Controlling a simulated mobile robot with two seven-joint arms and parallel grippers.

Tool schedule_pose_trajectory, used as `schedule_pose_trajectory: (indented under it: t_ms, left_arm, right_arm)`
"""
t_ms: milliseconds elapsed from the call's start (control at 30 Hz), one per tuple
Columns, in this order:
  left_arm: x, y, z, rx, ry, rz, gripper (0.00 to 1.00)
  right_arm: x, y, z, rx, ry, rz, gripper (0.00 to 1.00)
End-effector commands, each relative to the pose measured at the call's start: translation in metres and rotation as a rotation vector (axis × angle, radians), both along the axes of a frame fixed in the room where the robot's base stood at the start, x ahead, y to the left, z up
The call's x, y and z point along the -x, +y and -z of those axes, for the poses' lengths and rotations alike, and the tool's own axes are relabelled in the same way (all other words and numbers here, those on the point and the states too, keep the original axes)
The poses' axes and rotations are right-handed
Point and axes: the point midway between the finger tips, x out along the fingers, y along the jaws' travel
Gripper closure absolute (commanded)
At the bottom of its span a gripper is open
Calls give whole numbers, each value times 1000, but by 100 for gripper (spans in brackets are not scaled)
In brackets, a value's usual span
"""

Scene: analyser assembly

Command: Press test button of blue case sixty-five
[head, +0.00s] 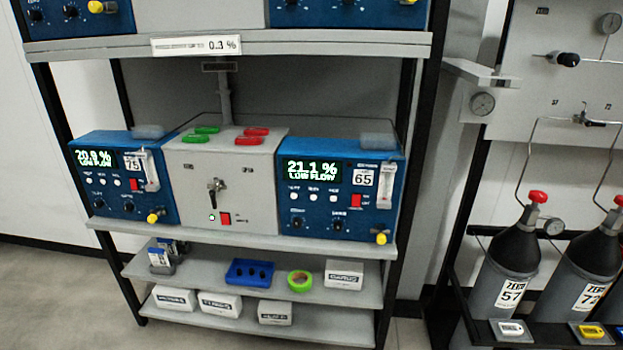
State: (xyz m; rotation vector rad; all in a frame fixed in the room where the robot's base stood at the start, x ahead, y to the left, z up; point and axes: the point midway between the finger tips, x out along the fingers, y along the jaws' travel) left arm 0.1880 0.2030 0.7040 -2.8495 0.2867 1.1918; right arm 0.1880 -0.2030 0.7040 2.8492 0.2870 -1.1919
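The blue case sixty-five (340,170) stands at the right end of the rack's middle shelf. Its lit green display (311,170) reads "21.1 % LOW FLOW", and a white plate (363,178) shows 65. Below the display is a row of three small white buttons (313,197); their labels are too small to read. A red switch (356,200), two dark knobs (338,225), a clear flow tube (385,187) and a yellow fitting (381,238) are also on its front. Neither of my grippers shows in the head view.
A grey box (200,175) with green and red pieces on top stands left of case sixty-five. Another blue case (110,190), numbered 75, is farther left. The upper shelf (330,43) overhangs them. Gas cylinders (510,255) stand at right. Floor at lower left is clear.

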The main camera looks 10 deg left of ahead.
Motion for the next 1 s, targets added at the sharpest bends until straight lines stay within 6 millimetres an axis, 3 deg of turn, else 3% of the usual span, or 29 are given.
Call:
schedule_pose_trajectory:
  t_ms: [100,367,1000]
  left_arm:
    - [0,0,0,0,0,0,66]
    - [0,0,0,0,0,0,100]
    - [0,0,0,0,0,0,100]
  right_arm:
    - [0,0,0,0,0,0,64]
    - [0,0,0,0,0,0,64]
    - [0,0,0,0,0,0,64]
